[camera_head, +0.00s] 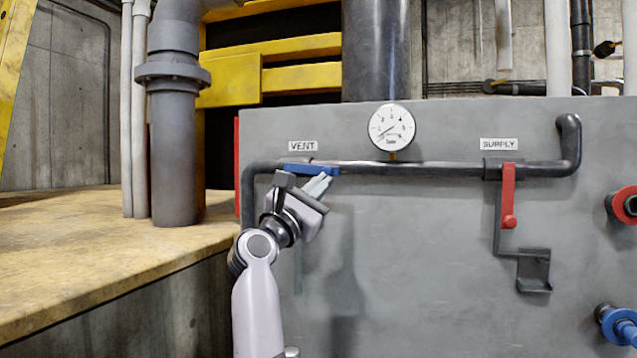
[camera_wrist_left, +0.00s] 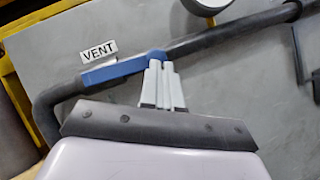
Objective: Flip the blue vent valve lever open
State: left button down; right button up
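The blue vent valve lever (camera_head: 312,170) lies along the dark pipe under the VENT label (camera_head: 303,146), in line with the pipe. In the left wrist view the blue lever (camera_wrist_left: 122,69) runs along the pipe to the tips of my gripper. My left gripper (camera_head: 321,183) is just below the lever's right end, and its fingers are close together. In the left wrist view its fingertips (camera_wrist_left: 159,68) meet or overlap the lever's end; I cannot tell whether they touch it. Nothing shows between the fingers. My right gripper is not in view.
A red supply lever (camera_head: 508,195) hangs down under the SUPPLY label, with a dark bracket (camera_head: 534,270) below it. A round gauge (camera_head: 391,128) sits above the pipe. The grey panel (camera_head: 420,260) is bare below. A worn yellow ledge (camera_head: 90,250) lies at left.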

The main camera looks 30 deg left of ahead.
pick_arm(q)
jog(key=shift+w+d+r, duration=0.1)
jog(key=shift+d, duration=0.15)
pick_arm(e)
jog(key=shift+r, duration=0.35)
